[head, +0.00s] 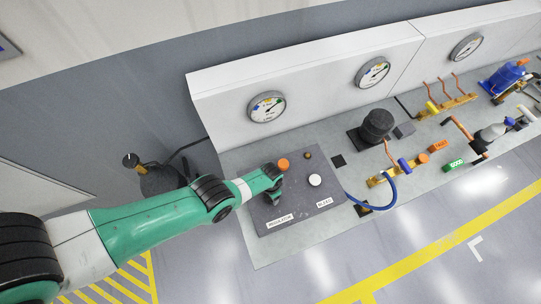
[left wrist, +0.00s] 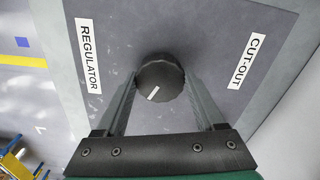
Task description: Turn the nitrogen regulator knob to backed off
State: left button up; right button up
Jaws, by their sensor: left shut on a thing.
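The regulator knob (left wrist: 160,73) is round and black with a short white mark, which points toward the lower left in the left wrist view. It stands on a dark grey panel (left wrist: 205,25) between a REGULATOR label (left wrist: 89,57) and a CUT-OUT label (left wrist: 248,61). My left gripper (left wrist: 161,82) is shut on the knob, one finger at each side. In the head view my left gripper (head: 271,193) is over the left part of the panel (head: 300,204) and hides the knob. My right gripper is in neither view.
An orange button (head: 283,164), a small brass part (head: 307,155) and a white knob (head: 315,180) sit on the panel close to my gripper. A blue hose (head: 376,204) runs right of it. Gauges (head: 267,107) line the back wall.

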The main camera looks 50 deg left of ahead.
pick_arm(q)
jog(key=n, duration=0.5)
jog(key=shift+n, duration=0.3)
jog(key=n, duration=1.1)
jog(key=shift+n, duration=0.4)
jog(key=n, duration=0.5)
jog(key=shift+w+n, duration=0.1)
jog(key=shift+n, duration=0.3)
